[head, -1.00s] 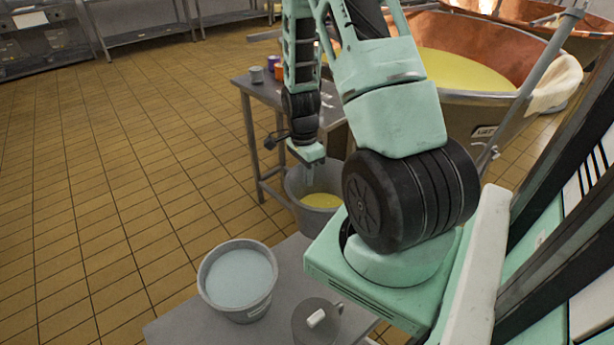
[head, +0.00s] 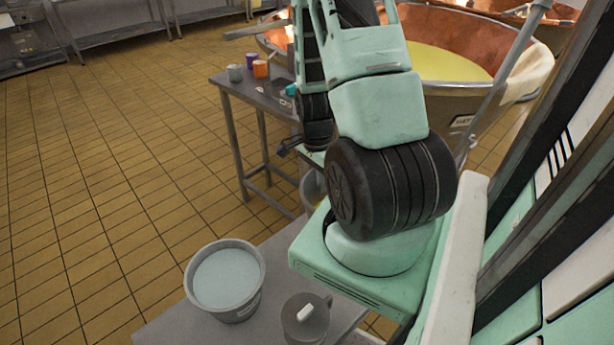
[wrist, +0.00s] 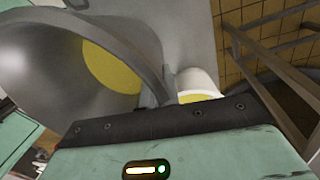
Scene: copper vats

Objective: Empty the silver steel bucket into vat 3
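A grey metal bucket (wrist: 40,50) with yellow liquid fills the left of the wrist view, its rim close to my gripper. In the head view only a sliver of a bucket with yellow contents (head: 310,190) shows beside my arm. My gripper (wrist: 160,104) is at the rim in the wrist view; its fingertips are not clear, so I cannot tell whether it grips. In the head view my arm hides it. A large copper vat (head: 520,65) holding yellow liquid stands behind my arm. Its label (head: 462,121) is not readable as to number.
Small cups (head: 261,69) stand on the far table (head: 235,87). A white container (wrist: 197,80) with yellow contents shows in the wrist view. Tiled floor at left is clear.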

